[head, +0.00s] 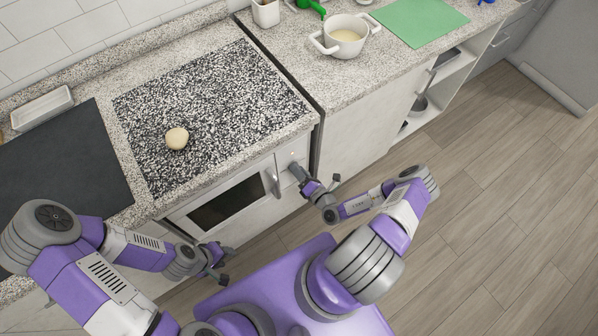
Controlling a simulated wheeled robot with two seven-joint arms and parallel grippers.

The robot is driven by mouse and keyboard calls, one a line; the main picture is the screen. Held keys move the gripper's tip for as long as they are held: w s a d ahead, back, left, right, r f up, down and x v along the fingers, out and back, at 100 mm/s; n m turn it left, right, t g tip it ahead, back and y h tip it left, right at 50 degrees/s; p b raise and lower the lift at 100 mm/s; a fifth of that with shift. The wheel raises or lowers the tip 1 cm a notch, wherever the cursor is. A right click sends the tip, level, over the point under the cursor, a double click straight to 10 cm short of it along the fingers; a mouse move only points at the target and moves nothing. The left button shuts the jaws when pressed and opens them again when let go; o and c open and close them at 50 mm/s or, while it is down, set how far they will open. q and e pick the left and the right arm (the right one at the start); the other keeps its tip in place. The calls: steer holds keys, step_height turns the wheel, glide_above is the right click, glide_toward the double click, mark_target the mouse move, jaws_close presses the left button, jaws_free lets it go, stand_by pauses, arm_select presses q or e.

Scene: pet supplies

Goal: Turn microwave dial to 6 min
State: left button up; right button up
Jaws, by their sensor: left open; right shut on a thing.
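The microwave (225,203) is built into the counter front, with its door closed. A pale control panel (291,153) is at its right end, beside the vertical door handle (273,182). My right gripper (301,175) is at the lower part of this panel, shut on the dial. The gripper covers the dial, so its setting and markings cannot be read. My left gripper (222,266) is open and empty, low in front of the microwave and apart from it.
A round beige item (177,138) lies on the speckled board (215,105) above the microwave. A white pot (346,36), green mat (418,20) and white cup (265,12) stand on the counter. Open floor (480,200) lies to the right.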

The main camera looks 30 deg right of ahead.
steer(key=shift+a+f+m+t+b, duration=0.25)
steer(key=shift+m+b, duration=1.8)
steer(key=shift+m, duration=3.55)
steer(key=shift+d+f+m+t+b, duration=0.1)
steer(key=shift+m+t+b, duration=0.3)
steer(key=shift+m+b, duration=3.45)
steer(key=shift+a+f+m+t+b, duration=0.15)
steer(key=shift+m+t+b, duration=0.15)
steer(key=shift+m, duration=7.05)
steer(key=o, duration=1.1)
steer(key=shift+c, duration=0.2)
steer(key=shift+s, duration=0.1)
